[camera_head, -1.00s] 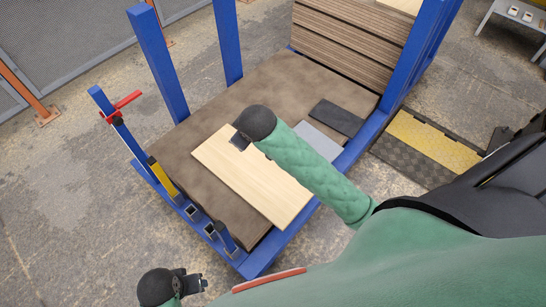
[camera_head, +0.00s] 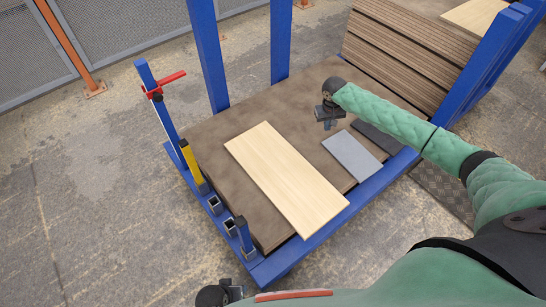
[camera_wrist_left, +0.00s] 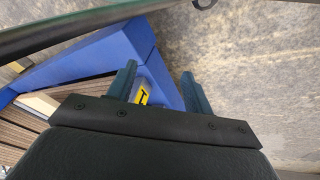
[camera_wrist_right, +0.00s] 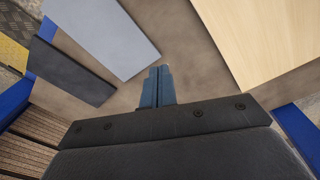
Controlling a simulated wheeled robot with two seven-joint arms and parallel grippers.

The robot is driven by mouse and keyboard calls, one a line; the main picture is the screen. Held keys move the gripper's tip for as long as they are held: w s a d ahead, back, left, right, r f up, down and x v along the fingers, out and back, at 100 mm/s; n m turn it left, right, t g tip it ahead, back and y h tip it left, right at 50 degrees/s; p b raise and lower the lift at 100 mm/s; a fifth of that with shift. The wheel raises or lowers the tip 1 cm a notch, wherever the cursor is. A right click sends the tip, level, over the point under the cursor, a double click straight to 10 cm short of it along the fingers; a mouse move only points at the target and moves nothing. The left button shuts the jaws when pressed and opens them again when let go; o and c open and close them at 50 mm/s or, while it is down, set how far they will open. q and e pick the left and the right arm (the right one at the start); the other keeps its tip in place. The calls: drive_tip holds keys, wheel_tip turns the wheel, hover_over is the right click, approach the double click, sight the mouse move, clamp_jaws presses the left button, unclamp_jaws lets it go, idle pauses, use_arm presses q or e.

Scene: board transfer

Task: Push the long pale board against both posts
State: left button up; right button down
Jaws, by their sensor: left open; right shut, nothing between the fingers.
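The long pale board (camera_head: 285,180) lies flat on the brown deck of a blue cart in the head view. Two tall blue posts, one left (camera_head: 207,55) and one right (camera_head: 281,40), stand at the deck's far side. A short yellow post (camera_head: 190,160) and a short blue post (camera_head: 243,235) stand along the left end. The board is apart from all of these. My right gripper (camera_head: 327,123) is shut and empty over the deck, right of the board's far end; the right wrist view shows its closed fingers (camera_wrist_right: 157,85). My left gripper (camera_wrist_left: 160,72) is open and empty near the cart's blue frame.
A grey panel (camera_head: 353,155) and a dark panel (camera_head: 379,138) lie right of the pale board. A stack of brown boards (camera_head: 405,55) fills the deck's far right. A red-handled clamp (camera_head: 165,84) sits on the left upright. Deck between board and tall posts is clear.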

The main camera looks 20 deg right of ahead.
wheel_tip(320, 180, down, 6)
drive_tip(key=s+d+m+g+y, duration=0.2)
drive_tip(key=d+m, duration=0.1)
drive_tip(key=m, duration=0.3)
drive_tip(key=m+y, duration=0.1)
drive_tip(key=m, duration=0.5)
approach(313, 166)
drive_tip(key=d+f, duration=0.1)
drive_tip(key=f, duration=0.2)
drive_tip(key=w+d+f+b, duration=0.1)
drive_tip(key=f, duration=0.1)
drive_tip(key=shift+d+f, duration=0.15)
drive_tip(key=shift+d, duration=0.2)
drive_tip(key=shift+s+a+f, duration=0.15)
drive_tip(key=shift+s+a, duration=0.1)
drive_tip(key=shift+a, duration=0.3)
drive_tip(key=shift+s+a+f, duration=0.15)
drive_tip(key=shift+s+a, duration=0.05)
drive_tip(key=shift+a, duration=0.4)
drive_tip(key=shift+s+a, duration=0.35)
drive_tip(key=shift+a, duration=0.4)
use_arm(q)
drive_tip(key=w+t, duration=0.1)
drive_tip(key=w+d+f+t, duration=0.1)
drive_tip(key=w+f+t+h, duration=0.1)
drive_tip(key=w+t, duration=0.1)
drive_tip(key=shift+d+n, duration=0.25)
drive_tip(key=shift+n, duration=0.05)
drive_tip(key=shift+w+p, duration=0.1)
drive_tip(key=shift+p, duration=0.2)
